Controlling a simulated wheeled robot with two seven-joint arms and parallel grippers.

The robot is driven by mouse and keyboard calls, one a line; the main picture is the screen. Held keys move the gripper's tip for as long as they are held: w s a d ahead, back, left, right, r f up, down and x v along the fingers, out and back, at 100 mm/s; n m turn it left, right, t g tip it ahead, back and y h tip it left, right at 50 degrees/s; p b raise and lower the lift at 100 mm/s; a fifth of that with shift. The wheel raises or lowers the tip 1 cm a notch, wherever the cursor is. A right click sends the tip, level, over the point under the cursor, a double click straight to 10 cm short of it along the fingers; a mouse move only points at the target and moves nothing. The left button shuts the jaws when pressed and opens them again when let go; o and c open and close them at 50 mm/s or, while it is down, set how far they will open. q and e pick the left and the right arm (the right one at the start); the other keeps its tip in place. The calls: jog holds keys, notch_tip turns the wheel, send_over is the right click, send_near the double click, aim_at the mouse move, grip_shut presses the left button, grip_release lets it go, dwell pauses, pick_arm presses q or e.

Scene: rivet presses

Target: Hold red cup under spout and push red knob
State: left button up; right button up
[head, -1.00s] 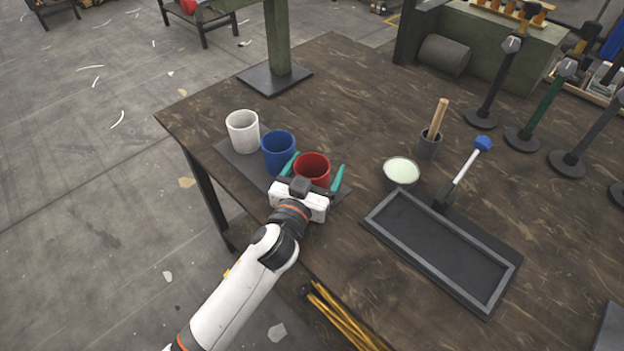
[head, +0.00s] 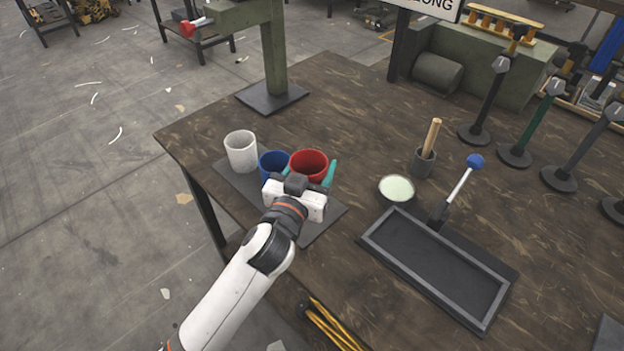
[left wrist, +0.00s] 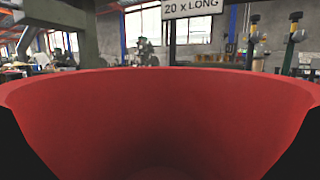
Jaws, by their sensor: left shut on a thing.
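The red cup (head: 309,160) is upright between the teal fingers of my left gripper (head: 305,180), which is shut on it. It appears lifted above the dark mat and partly covers the blue cup (head: 272,164). In the left wrist view the cup's open rim and inside wall (left wrist: 160,110) fill the lower picture. A red knob (head: 187,28) sits on a pale lever at the green press (head: 275,55), at the top left. I cannot make out a spout. My right gripper is out of view.
A white cup (head: 241,150) stands on the mat (head: 322,222) left of the blue one. To the right are a bowl of pale liquid (head: 397,188), a dark pot with a wooden stick (head: 425,160), a blue-knobbed lever (head: 474,162) and a black tray (head: 372,240). Table between cups and press is clear.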

aim_at(311, 155)
pick_arm(q)
notch_tip(311, 155, up, 4)
jog(key=shift+f, duration=0.2)
jog(key=shift+s+a, duration=0.1)
